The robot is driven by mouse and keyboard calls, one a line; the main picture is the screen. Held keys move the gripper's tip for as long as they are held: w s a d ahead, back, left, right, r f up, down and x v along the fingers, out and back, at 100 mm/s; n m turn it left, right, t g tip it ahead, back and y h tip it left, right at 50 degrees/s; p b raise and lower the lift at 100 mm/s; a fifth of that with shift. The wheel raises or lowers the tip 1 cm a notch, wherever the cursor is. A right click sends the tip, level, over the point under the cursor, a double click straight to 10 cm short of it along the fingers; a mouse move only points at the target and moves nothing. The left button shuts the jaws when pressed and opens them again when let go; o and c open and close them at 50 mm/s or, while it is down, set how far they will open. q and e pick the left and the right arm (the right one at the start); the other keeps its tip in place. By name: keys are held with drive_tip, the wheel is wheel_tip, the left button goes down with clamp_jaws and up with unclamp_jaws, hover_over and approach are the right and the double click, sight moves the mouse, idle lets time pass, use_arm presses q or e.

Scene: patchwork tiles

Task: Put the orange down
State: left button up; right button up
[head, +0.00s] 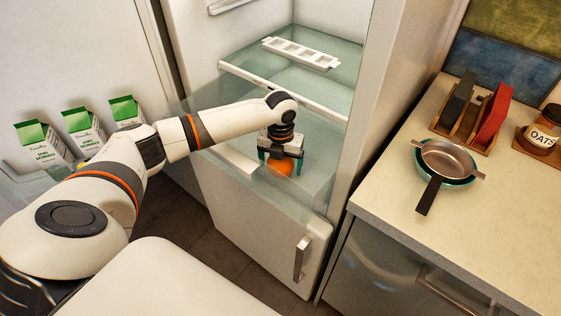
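The orange (280,168) is inside the open fridge, low down at the clear lower shelf or drawer area (235,160). My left gripper (281,163) points down over it, with its dark teal fingers on either side of the fruit. The fingers appear closed on the orange; the gripper body hides its top. I cannot tell whether its underside touches the surface below. My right gripper is out of view.
A white egg tray (301,54) sits on the glass shelf above. The open fridge door on the left holds several green-and-white cartons (83,130). On the right counter (390,185) stand a pan (447,158), boards in a rack (489,117) and an oats jar (545,132).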

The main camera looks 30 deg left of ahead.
use_arm(q)
drive_tip(key=shift+r, duration=0.1)
wheel_tip(320, 180, up, 12)
drive_tip(key=shift+r, duration=0.1)
idle(0.5)
